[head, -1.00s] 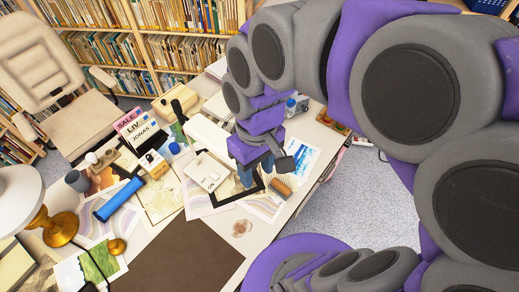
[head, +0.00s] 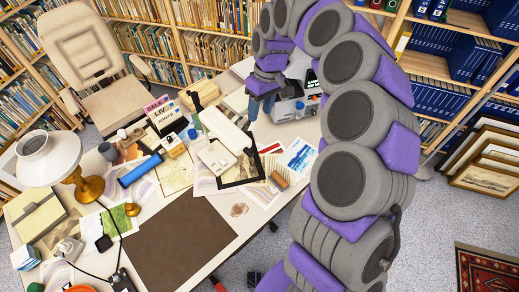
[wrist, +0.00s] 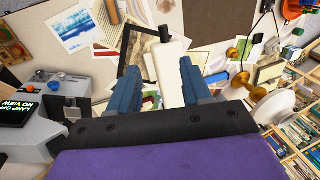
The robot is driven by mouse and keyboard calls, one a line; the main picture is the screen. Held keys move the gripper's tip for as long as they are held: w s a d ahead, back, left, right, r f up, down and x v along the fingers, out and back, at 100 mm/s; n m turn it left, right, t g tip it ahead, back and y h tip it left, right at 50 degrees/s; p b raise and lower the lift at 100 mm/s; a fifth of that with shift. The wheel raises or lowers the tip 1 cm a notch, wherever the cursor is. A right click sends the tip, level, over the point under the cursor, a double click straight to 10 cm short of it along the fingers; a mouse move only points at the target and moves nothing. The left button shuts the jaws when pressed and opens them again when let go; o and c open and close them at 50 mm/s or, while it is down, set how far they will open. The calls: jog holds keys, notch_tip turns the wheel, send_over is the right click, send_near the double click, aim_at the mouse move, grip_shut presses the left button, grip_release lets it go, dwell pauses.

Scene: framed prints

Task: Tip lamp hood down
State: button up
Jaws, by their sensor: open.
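A long white hood-like piece (head: 226,131), probably the lamp hood, lies slanting over the desk beside a dark upright post (head: 196,103). In the wrist view the white piece (wrist: 172,62) shows between my fingers, farther off, with a dark block at its end. I cannot tell how it is hinged. My gripper (head: 254,108) is open and empty, above and right of the white piece, next to a grey device (head: 293,106). In the wrist view my gripper (wrist: 154,62) has its two blue fingers apart. The device's screen (wrist: 22,108) reads "LAMP OFF NO VIEW".
A black frame (head: 240,174) and colored prints lie below the white piece. A white-shaded brass lamp (head: 88,188) stands at the left. A blue roll (head: 140,171), small boxes and signs crowd the desk. The brown mat (head: 180,240) is bare. Framed pictures lean at the right.

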send_near(248, 151)
jog(key=f, duration=0.5)
jog(key=s+f, duration=0.1)
jog(key=f, duration=0.2)
jog(key=shift+a+f, duration=0.45)
jog(key=shift+a, duration=0.1)
jog(key=shift+d+r, duration=0.1)
jog(key=shift+d, duration=0.35)
jog(key=c, duration=0.5)
jog(key=shift+a, duration=0.15)
grip_shut()
